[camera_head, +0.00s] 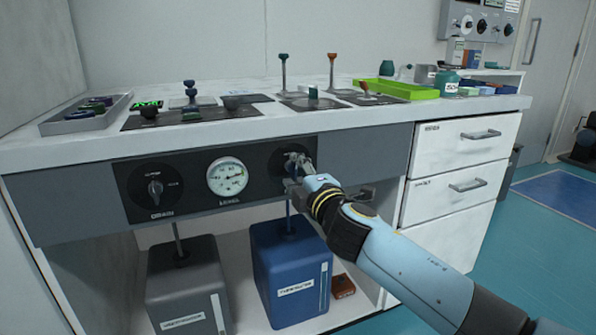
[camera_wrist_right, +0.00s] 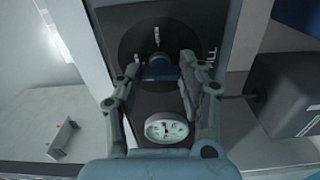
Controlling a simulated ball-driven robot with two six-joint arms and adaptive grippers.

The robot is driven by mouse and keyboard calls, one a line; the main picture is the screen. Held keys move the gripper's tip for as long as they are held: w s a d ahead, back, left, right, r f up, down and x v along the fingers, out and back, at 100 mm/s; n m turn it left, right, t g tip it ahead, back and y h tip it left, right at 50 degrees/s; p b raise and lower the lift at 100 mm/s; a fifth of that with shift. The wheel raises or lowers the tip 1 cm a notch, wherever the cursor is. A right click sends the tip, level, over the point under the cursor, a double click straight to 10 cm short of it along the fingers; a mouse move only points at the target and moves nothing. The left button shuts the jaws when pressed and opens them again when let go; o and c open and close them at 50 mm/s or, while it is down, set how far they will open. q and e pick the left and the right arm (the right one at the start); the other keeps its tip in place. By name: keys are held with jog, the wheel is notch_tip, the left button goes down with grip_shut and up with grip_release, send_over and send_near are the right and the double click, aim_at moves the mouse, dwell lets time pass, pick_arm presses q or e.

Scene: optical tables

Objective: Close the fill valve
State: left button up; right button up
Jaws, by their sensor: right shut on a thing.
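The fill valve (camera_wrist_right: 157,68) is a blue knob on a round black dial in the right wrist view. Its dial (camera_head: 281,158) shows at the right end of the black panel in the head view. My right gripper (camera_head: 296,163) is at this knob, and its fingers hide most of it. In the wrist view my right gripper (camera_wrist_right: 160,78) has one finger on each side of the blue knob and is shut on it. The level gauge (camera_head: 227,177) sits left of the valve, with its needle pointing to the right. My left gripper is not in view.
A black drain knob (camera_head: 155,188) is at the panel's left end. A grey tank (camera_head: 187,285) and a blue tank (camera_head: 291,270) stand below the panel. The worktop above holds a tray (camera_head: 84,121), small posts and a green tray (camera_head: 398,88). Drawers (camera_head: 463,139) are at the right.

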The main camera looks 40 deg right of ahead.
jog(key=shift+f+n, duration=0.1)
jog(key=shift+n, duration=0.3)
jog(key=o, duration=1.2)
jog(key=shift+c, duration=0.2)
jog(key=shift+s, duration=0.1)
jog(key=v, duration=1.2)
jog(key=shift+a, duration=0.1)
